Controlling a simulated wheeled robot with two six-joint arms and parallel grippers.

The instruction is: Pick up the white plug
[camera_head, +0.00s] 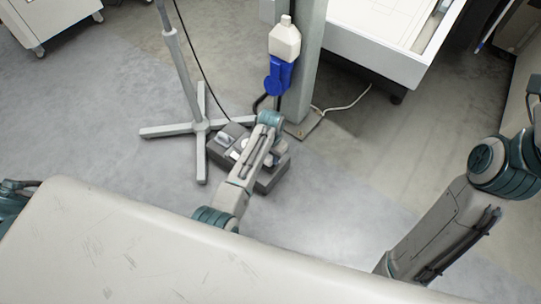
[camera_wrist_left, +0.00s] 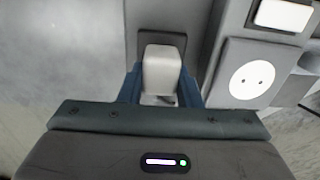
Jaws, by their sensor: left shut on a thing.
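The white plug (camera_wrist_left: 162,68) is a pale block between the two blue fingers of my left gripper (camera_wrist_left: 161,90) in the left wrist view. The gripper is shut on it. The plug shows against a dark grey square panel of a grey box; I cannot tell whether it touches the panel. In the head view my left arm reaches over this grey box (camera_head: 224,155) on the floor, and the wrist hides the plug. My right gripper is outside the views; only its arm shows at the right.
A round white socket (camera_wrist_left: 251,80) and a white block (camera_wrist_left: 285,15) sit on the box beside the plug. A stand (camera_head: 201,128) with crossed feet is close left. A post (camera_head: 307,60) carries a white bottle (camera_head: 285,40). Open floor lies right of the box.

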